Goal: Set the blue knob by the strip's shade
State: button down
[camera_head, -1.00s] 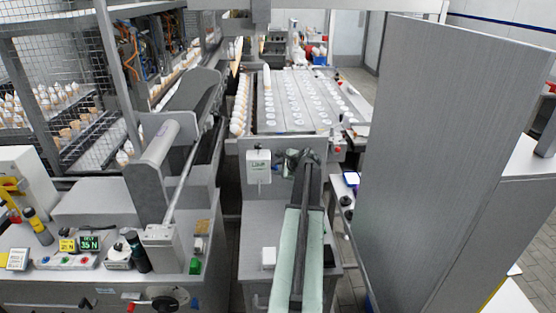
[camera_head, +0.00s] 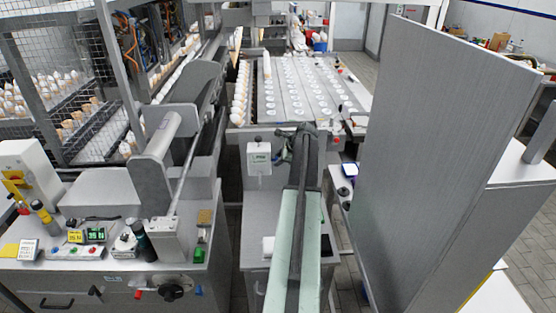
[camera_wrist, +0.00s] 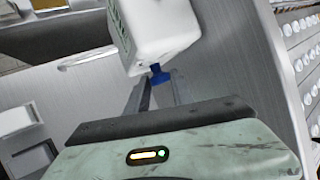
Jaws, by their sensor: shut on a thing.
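A white box (camera_head: 258,158) with green lettering stands upright on the front of the grey machine in the head view. In the wrist view the same white box (camera_wrist: 160,32) is close up at the top, tilted in the picture. A small blue knob (camera_wrist: 157,74) sticks out of its near end. My gripper (camera_wrist: 160,83) has its two fingers at the knob, shut on it; the fingers hide part of it. In the head view my arm reaches to just right of the box and hides the fingertips. I cannot make out a strip's shade.
A left bench (camera_head: 120,255) carries small displays, buttons and a crank handle. A tall grey panel (camera_head: 440,150) stands close on the right. Behind the box is a plate bed (camera_head: 300,85) with rows of white discs. Cones fill racks at the left.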

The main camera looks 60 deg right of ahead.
jog(key=shift+s+f, duration=0.1)
jog(key=shift+s, duration=0.05)
jog(key=c, duration=1.1)
grip_release()
jog(key=shift+f, duration=0.1)
jog(key=p+v, duration=0.6)
jog(key=v, duration=0.1)
jog(key=shift+s+a+r, duration=0.1)
jog(key=shift+s+r, duration=0.05)
jog(key=shift+r, duration=0.25)
